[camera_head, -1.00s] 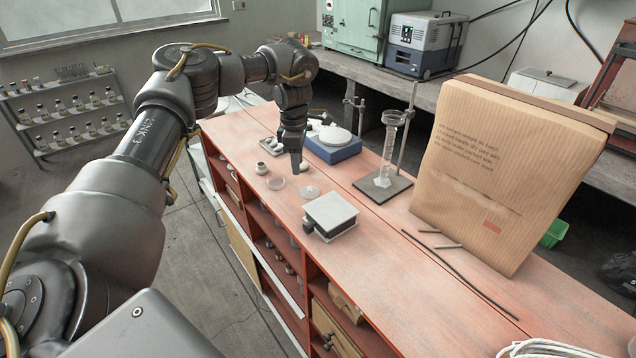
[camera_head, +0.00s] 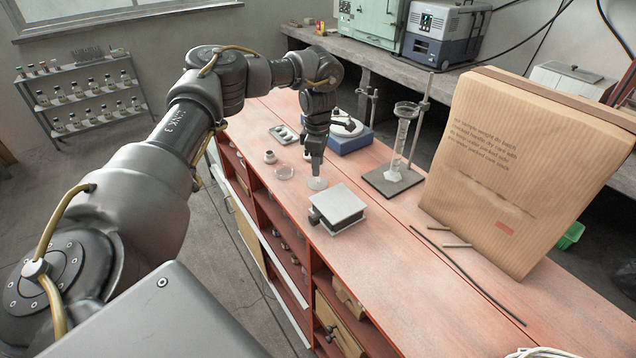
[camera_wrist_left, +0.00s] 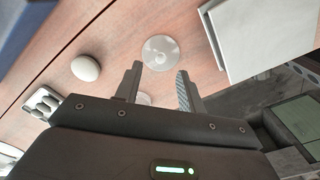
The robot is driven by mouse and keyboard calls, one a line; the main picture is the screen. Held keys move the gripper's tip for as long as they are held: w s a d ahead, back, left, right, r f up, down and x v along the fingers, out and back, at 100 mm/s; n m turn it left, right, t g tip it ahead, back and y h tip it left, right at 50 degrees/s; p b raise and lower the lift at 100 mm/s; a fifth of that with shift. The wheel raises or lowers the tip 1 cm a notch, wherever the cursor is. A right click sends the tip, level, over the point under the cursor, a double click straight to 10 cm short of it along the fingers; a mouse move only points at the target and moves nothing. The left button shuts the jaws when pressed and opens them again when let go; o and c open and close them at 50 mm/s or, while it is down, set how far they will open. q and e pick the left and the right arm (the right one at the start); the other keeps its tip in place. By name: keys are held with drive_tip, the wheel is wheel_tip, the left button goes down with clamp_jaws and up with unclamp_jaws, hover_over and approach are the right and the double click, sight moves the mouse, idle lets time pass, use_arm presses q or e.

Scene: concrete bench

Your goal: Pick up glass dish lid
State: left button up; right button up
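The glass dish lid (camera_head: 317,184) is a clear, shallow round piece lying on the red-topped bench. In the wrist view the lid (camera_wrist_left: 160,52) shows a small pale spot at its centre, just beyond the fingertips. My left gripper (camera_head: 316,172) points down right above the lid in the head view. In the wrist view its fingers (camera_wrist_left: 158,76) are apart with nothing gripped; contact with the lid cannot be told. A second clear round dish (camera_head: 284,172) lies left of the lid; it is partly hidden between the fingers in the wrist view (camera_wrist_left: 143,98). My right gripper is out of view.
A lab jack (camera_head: 338,207) stands close in front of the lid. A blue balance (camera_head: 352,142), a stand with a glass cylinder (camera_head: 402,140) and a large paper bag (camera_head: 520,170) stand to the right.

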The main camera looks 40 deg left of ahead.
sight(318, 181)
use_arm(q)
wheel_tip(318, 181, down, 5)
drive_tip(key=shift+p, duration=0.7)
clamp_jaws()
